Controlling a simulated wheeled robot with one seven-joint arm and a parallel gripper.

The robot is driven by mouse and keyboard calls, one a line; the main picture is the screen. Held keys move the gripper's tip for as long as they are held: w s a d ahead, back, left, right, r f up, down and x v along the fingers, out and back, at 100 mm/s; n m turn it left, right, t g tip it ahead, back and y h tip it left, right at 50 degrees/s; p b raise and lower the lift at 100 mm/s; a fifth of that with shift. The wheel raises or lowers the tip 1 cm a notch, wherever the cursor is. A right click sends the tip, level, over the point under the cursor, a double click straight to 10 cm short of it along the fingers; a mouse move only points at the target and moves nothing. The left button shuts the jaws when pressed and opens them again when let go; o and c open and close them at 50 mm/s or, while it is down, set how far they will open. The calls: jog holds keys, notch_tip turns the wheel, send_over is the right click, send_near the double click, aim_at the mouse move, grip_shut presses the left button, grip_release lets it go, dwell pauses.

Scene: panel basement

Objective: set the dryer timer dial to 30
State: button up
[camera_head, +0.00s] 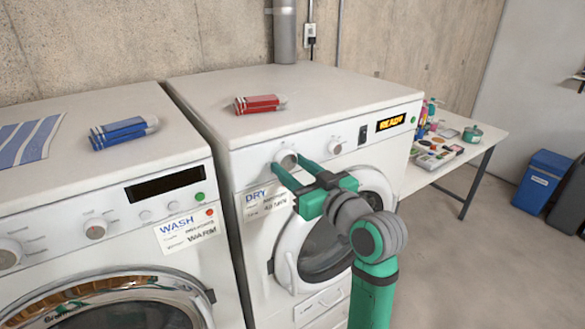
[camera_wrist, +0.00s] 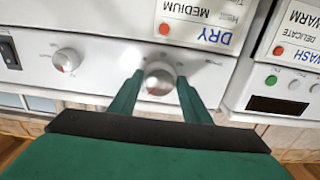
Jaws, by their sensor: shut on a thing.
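The dryer (camera_head: 290,115) is the white machine on the right, with a "DRY" card (camera_head: 264,199) on its front. Its large dial (camera_head: 287,159) sits near the panel's left end. My green gripper (camera_head: 279,169) reaches the dial from the right and is shut on it. In the wrist view, the two fingers stand on either side of the silver dial (camera_wrist: 159,79), and a red mark shows at the dial's lower edge. The numbers around the dial are too small to read. A smaller dial (camera_head: 336,148) is to the right; it also shows in the wrist view (camera_wrist: 66,59).
The dryer display (camera_head: 391,122) reads "READY", with a black switch (camera_head: 363,134) beside it. The washer (camera_head: 95,215) stands close on the left. A cluttered table (camera_head: 462,137) is at right.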

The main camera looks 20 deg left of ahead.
jog(key=shift+m, duration=0.3)
jog(key=m, duration=0.4)
jog(key=shift+s+m, duration=0.1)
jog(key=shift+m, duration=0.2)
jog(key=m, duration=0.4)
jog(key=shift+a+r+m, duration=0.1)
jog(key=shift+m, duration=0.2)
jog(key=m, duration=0.5)
jog(key=shift+r, duration=0.1)
jog(key=m, duration=0.4)
jog(key=shift+m, duration=0.5)
jog(key=o, duration=1)
jog(key=shift+o, duration=0.2)
